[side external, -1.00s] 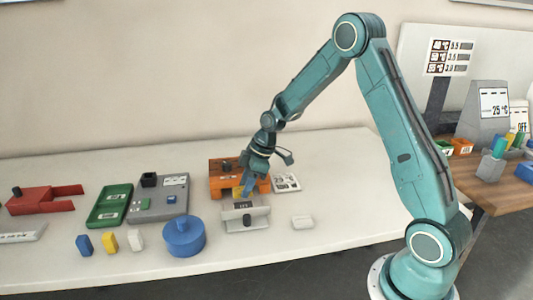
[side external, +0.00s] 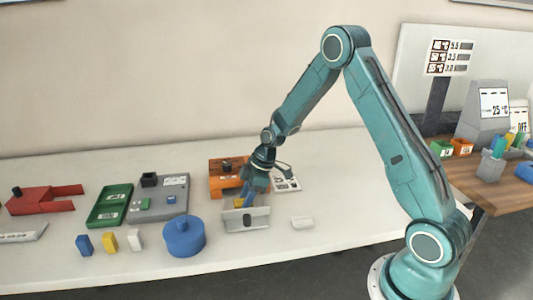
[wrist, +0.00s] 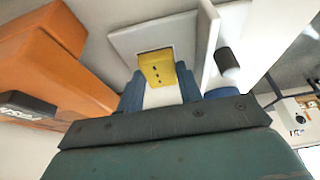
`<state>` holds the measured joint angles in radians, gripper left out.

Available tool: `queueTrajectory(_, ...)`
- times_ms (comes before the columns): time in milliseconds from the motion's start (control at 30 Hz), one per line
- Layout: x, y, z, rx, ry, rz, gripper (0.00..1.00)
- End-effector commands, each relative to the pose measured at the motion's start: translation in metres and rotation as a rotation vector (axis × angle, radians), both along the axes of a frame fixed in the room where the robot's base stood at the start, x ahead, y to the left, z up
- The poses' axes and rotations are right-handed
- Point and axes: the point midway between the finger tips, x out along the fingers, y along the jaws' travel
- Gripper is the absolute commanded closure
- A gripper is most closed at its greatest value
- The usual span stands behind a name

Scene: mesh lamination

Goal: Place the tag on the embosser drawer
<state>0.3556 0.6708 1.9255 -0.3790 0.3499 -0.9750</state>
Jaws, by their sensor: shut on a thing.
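The yellow tag (wrist: 157,68), with dark dots, is held between the blue fingertips of my gripper (wrist: 160,82). It also shows small in the side view (side external: 238,202). The pale drawer (side external: 260,221) has an upright front plate and a dark knob (wrist: 228,62). In the wrist view the tag is over a dark-edged recess in the drawer's flat plate (wrist: 128,38); I cannot tell whether it touches. My gripper (side external: 244,200) points down over the drawer. The orange embosser (side external: 222,186) stands behind it, partly hidden by my gripper.
A blue round pot (side external: 183,240) stands left of the drawer, and a small white block (side external: 302,223) lies right. A printed card (side external: 287,185) lies beside the embosser. Further left are a grey station (side external: 160,205), a green tray (side external: 108,205) and small coloured blocks.

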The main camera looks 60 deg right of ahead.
Motion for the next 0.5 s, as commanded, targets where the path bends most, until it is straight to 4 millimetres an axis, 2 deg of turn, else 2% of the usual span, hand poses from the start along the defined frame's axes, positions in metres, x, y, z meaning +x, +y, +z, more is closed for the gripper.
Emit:
queueTrajectory(33, -0.0001, 0.0, -0.0013, 0.0, 0.0, 0.0, 0.86)
queueTrajectory(67, 0.0, 0.0, -0.0013, 0.0, 0.0, 0.0, 0.61)
queueTrajectory(100, -0.0001, -0.0001, -0.0011, 0.0, 0.0, 0.0, 0.55)
queueTrajectory(500, -0.0001, -0.0001, 0.0013, 0.0, 0.0, 0.0, 0.55)
